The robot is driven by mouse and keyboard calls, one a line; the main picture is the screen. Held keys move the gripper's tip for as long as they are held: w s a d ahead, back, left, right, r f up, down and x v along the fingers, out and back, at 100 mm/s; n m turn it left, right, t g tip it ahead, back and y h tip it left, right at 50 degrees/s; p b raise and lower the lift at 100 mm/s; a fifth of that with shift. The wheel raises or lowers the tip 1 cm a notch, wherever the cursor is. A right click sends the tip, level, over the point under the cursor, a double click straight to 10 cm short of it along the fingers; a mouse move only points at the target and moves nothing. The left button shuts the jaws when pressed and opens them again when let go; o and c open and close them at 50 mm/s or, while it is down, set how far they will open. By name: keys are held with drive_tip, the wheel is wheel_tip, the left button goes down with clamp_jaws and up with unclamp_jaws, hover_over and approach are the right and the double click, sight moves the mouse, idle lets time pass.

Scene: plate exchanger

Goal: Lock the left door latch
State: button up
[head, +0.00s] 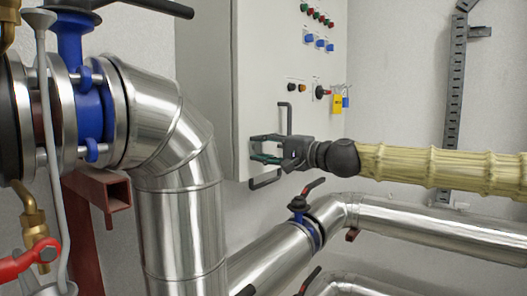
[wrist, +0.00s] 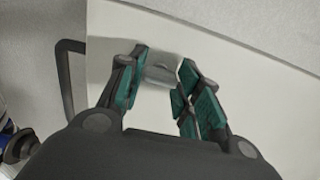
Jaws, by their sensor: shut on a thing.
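The left door latch (wrist: 162,72) shows in the wrist view as a small grey metal piece on the pale cabinet face, between my fingertips. Its turn position is hard to tell. My gripper (head: 258,148) reaches in from the right at the lower part of the cabinet door (head: 270,75) in the head view, and its green-padded fingers hide the latch there. In the wrist view my gripper (wrist: 163,68) has its fingers on either side of the latch, shut on it.
Dark bar handles sit above (head: 289,117) and below (head: 265,181) my gripper. A large silver pipe (head: 180,215) stands left; a valve (head: 299,204) with a red-tipped lever sits below my gripper.

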idle(0.5)
drive_tip(key=o, duration=1)
drive_tip(key=shift+d, duration=0.1)
drive_tip(key=v, duration=1.2)
drive_tip(key=shift+w, duration=0.1)
